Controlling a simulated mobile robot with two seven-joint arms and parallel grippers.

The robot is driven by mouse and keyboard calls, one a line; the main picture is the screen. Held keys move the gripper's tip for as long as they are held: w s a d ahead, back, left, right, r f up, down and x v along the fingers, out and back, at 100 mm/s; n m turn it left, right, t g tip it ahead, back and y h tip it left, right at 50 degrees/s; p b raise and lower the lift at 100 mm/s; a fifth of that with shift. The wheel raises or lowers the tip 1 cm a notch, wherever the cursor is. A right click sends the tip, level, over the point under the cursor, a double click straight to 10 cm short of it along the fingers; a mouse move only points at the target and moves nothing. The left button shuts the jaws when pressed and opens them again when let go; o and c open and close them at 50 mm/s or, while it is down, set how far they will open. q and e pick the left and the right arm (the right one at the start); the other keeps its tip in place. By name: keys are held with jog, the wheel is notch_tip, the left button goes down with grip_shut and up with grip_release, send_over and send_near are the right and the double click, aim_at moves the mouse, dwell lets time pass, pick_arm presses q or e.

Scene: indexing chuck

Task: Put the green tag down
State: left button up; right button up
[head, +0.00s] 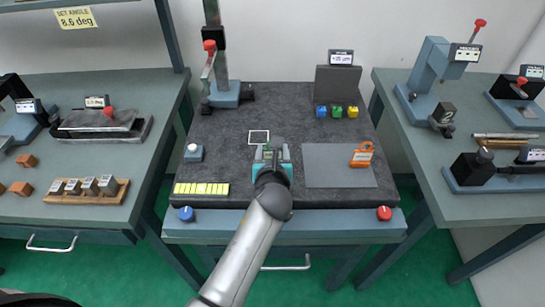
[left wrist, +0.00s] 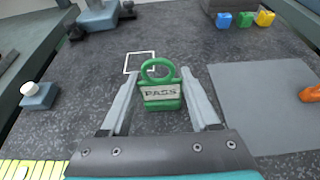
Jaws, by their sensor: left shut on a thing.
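The green tag (left wrist: 160,92) has a loop on top and a label reading PASS, and it faces the left wrist camera. My left gripper (head: 268,156) is shut on it, with a finger at either side of the tag. In the head view the gripper covers most of the tag. The tag is over the dark bench mat, just nearer than the white square outline (head: 259,137); I cannot tell whether it touches the mat. The outline also shows in the left wrist view (left wrist: 140,62), behind the tag and empty. My right gripper is not in view.
A grey pad (head: 338,172) lies to the right with an orange tag (head: 362,156) on it. Blue, green and yellow blocks (head: 337,112) stand at the back right. A press (head: 222,90) stands behind.

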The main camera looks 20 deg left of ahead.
pick_arm(q)
grip_shut()
